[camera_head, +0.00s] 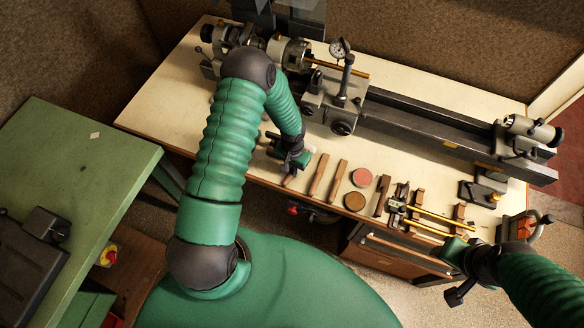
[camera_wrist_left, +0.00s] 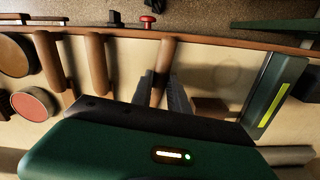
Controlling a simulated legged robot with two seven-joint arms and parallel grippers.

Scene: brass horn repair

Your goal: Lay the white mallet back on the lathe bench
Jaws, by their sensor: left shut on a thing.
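My left gripper (camera_head: 288,168) is low over the front of the cream lathe bench (camera_head: 180,98), left of a row of wooden-handled tools. Its fingers are shut on a brown wooden handle (camera_wrist_left: 165,58), taken as the white mallet's, which points toward the bench's front edge. The handle end also shows below the gripper in the head view (camera_head: 289,181). The mallet's head is mostly hidden by the gripper body, and I cannot tell whether the mallet touches the bench. My right gripper (camera_head: 455,252) is at the bench's front right corner; its fingers are unclear.
Wooden handles (camera_head: 318,175) lie just right of the left gripper. A red disc (camera_head: 361,177) and a brown disc (camera_head: 354,201) lie beyond them. The lathe (camera_head: 425,122) fills the back. Brass tubes (camera_head: 440,216) lie at right. Bare bench shows left of my left forearm.

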